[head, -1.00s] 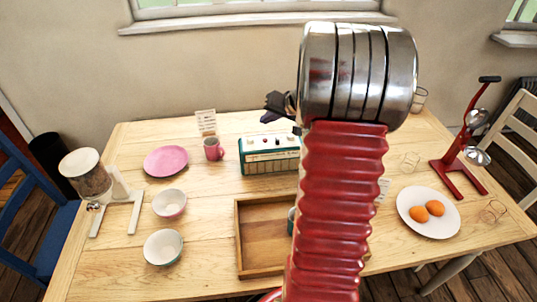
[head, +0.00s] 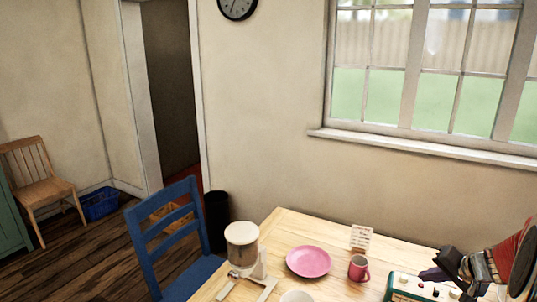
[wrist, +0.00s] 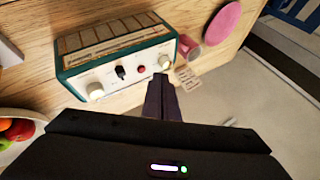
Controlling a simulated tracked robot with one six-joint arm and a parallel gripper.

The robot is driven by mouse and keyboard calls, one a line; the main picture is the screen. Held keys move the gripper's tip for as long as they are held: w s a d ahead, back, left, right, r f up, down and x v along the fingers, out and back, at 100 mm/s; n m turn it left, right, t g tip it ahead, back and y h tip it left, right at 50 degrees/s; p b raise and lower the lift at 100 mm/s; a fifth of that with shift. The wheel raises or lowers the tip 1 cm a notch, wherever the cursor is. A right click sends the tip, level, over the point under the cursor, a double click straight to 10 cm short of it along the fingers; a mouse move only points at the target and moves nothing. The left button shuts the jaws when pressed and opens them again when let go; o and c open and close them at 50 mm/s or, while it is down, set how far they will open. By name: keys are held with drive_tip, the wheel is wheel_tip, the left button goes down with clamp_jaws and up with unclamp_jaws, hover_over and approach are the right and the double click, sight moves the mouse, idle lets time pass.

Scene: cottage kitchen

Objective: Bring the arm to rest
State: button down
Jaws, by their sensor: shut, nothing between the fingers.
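My gripper (head: 445,268) is at the lower right of the head view, dark, beside the green and cream radio (head: 410,289) in the picture. My red arm runs out of the frame at the right edge. In the wrist view the gripper's dark fingers (wrist: 161,98) are together with nothing between them. The radio also shows there (wrist: 118,62), with its knobs facing the fingers. No object is held.
The wooden table (head: 285,233) carries a pink plate (head: 309,261), a pink mug (head: 358,268), a small card (head: 361,238) and a dispenser (head: 242,243). A blue chair (head: 148,240) stands at its left. Fruit (wrist: 18,130) shows at the wrist view's left edge.

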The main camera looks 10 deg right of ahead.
drive_tip(key=s+a+r+n+g, duration=0.1)
drive_tip(key=s+a+r+n, duration=0.2)
drive_tip(key=s+a, duration=0.4)
drive_tip(key=s+a+r+n, duration=0.3)
drive_tip(key=s+a, duration=0.4)
drive_tip(key=a, duration=0.9)
drive_tip(key=s+a+r+n+g+h, duration=0.1)
drive_tip(key=s+a+r+n, duration=0.3)
drive_tip(key=s+a, duration=0.3)
drive_tip(key=shift+a+r+g, duration=0.3)
drive_tip(key=shift+a+r, duration=0.2)
drive_tip(key=shift+a, duration=2.3)
